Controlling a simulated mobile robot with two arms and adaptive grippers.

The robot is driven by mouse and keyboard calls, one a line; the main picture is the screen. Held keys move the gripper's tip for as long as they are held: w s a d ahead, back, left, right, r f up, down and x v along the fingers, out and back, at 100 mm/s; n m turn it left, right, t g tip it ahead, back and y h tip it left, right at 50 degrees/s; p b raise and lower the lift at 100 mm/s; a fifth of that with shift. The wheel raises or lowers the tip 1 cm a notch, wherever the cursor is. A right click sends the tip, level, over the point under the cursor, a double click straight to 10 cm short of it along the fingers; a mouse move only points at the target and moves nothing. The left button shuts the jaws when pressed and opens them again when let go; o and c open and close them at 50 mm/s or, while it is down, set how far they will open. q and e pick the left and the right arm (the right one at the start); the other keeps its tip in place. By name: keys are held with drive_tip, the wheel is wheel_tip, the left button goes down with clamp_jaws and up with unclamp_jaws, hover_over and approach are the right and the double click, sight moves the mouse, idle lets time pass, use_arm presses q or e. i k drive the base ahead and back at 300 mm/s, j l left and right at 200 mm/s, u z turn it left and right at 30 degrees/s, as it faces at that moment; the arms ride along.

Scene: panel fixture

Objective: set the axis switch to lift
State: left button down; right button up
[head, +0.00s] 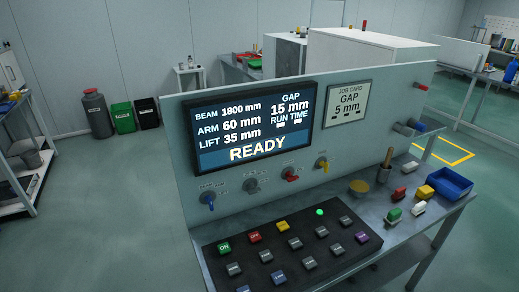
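The upright panel (181,130) carries a row of rotary switches below its screen. From left to right they have a blue knob (210,201), a grey knob (252,185), a red knob (291,174) and a yellow knob (322,163). Their labels are too small to read, so I cannot tell which is the axis switch or where it points. The screen (252,125) reads BEAM 1800 mm, ARM 60 mm, LIFT 35 mm, GAP 15 mm, RUN TIME and READY. Neither of my grippers is in view.
A dark button box (335,262) with several coloured buttons and a lit green lamp (319,212) lies before the panel. A job card (348,103) reads GAP 5 mm. The bench's right side holds a blue bin (451,184), a wooden-handled tool in a cup (385,170) and small blocks.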

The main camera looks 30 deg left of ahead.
sight(209, 199)
drive_tip(key=u, duration=1.25)
